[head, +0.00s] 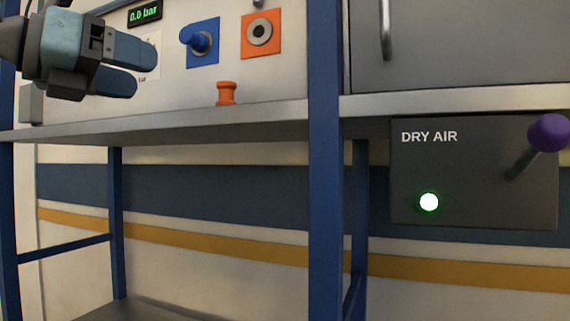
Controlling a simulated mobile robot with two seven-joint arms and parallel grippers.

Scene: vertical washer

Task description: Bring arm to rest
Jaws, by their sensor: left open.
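My left gripper (125,82) shows at the upper left in the head view, in front of the back panel and above the shelf. Its two blue fingers point right, and it is open with nothing between them. It is apart from the blue knob (200,41) on its blue plate, which lies to its right. My right gripper is out of view.
A metal shelf (180,123) on blue posts (325,180) runs across the view. An orange spool-like piece (226,93) stands on it. An orange plate (261,34) and a 0.0 bar display (145,14) are behind. A DRY AIR box (470,190) has a lit green lamp (429,202) and a purple-knobbed lever (548,132).

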